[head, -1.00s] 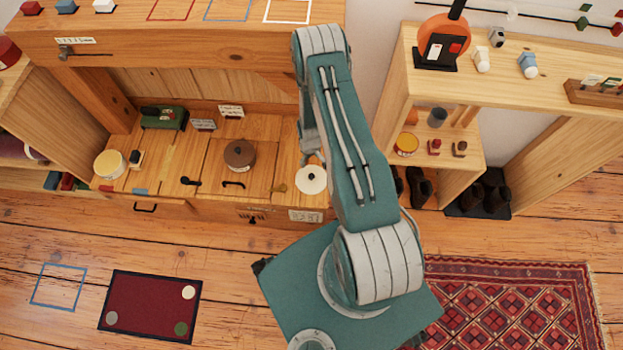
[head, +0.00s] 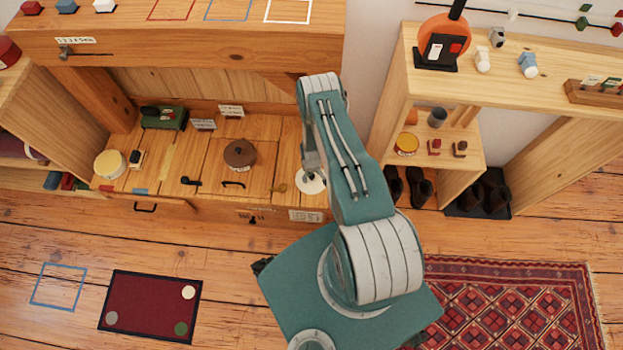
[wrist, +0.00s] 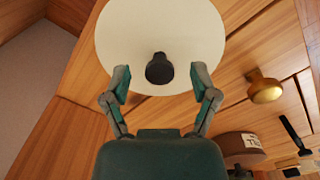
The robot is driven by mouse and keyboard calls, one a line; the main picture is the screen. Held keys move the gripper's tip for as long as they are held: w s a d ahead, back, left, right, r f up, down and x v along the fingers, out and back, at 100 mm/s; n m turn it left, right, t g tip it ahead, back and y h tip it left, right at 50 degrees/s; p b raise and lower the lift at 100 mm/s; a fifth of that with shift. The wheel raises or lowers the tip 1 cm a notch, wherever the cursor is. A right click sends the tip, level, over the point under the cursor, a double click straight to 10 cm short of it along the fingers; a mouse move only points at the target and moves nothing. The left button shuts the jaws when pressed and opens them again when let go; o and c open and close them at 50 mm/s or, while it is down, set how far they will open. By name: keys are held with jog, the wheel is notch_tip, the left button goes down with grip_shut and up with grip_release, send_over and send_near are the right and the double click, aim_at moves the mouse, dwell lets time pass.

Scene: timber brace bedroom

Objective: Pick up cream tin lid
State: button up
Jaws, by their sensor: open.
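The cream tin lid (wrist: 160,30) is a round cream disc with a dark knob (wrist: 160,69) at its middle, seen large in the wrist view. It lies on the wooden chest top at the right end and shows partly in the head view (head: 313,187), where my arm covers some of it. My gripper (wrist: 160,78) is open, with one finger on each side of the knob in the wrist view. The knob appears between the fingertips, with gaps on both sides. I cannot tell the height of the fingertips above the lid. No grip on the lid shows.
A brass knob (wrist: 264,88) stands right of the lid in the wrist view. A brown round tin (head: 240,154), a cream tin (head: 110,164) and a green box (head: 164,117) stand on the chest. The timber shelf overhangs behind.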

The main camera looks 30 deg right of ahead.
jog(key=shift+f, duration=0.4)
jog(key=shift+c, duration=0.4)
grip_shut()
